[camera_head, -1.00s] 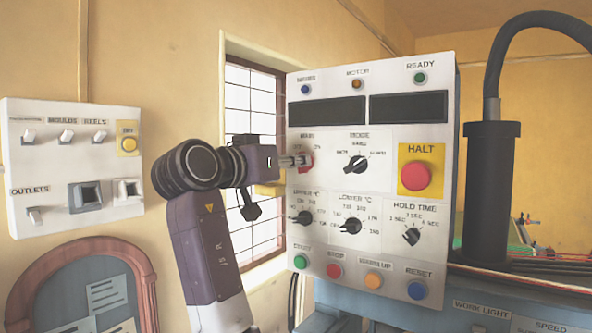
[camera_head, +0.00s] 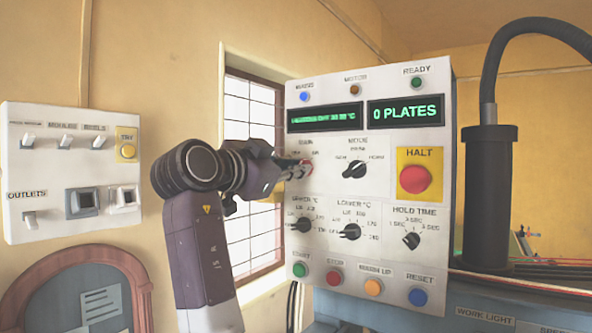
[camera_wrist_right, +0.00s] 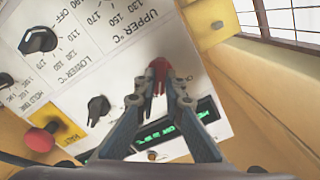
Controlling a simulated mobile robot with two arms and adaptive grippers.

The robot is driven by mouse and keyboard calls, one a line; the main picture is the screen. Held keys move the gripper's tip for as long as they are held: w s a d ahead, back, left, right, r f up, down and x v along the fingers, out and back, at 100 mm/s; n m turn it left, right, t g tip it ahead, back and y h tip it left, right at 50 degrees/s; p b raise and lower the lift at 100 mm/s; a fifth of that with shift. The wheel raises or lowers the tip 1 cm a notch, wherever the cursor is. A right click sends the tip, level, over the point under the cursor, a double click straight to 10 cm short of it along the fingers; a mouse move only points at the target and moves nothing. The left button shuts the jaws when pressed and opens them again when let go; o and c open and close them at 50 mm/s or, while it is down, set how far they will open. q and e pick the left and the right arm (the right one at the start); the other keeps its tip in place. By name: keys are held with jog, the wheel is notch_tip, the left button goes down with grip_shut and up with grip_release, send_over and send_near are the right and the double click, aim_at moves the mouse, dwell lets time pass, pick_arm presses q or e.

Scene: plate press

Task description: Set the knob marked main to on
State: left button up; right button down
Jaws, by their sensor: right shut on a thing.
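The control panel (camera_head: 330,265) is a white box with several knobs, lamps and buttons. The red main knob (camera_head: 304,166) is at its upper left, partly hidden by my right gripper (camera_head: 295,170). In the right wrist view the fingers of my right gripper (camera_wrist_right: 160,90) are closed on the red knob (camera_wrist_right: 158,68). The two displays, the left one (camera_head: 325,117) and the right one (camera_head: 405,111) reading "0 PLATES", are lit green. The lamp at the top left (camera_head: 304,97) glows blue. My left gripper is not in view.
The red HALT button (camera_head: 415,179) on its yellow plate is right of the mode knob (camera_head: 355,168). Temperature knobs and coloured buttons are below. A switch box (camera_head: 40,180) hangs on the left wall. A black column with a hose (camera_head: 488,190) stands right of the panel.

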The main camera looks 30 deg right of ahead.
dwell(0.4)
jog(key=c, duration=2)
grip_release()
jog(key=shift+a, duration=0.1)
jog(key=v, duration=1.2)
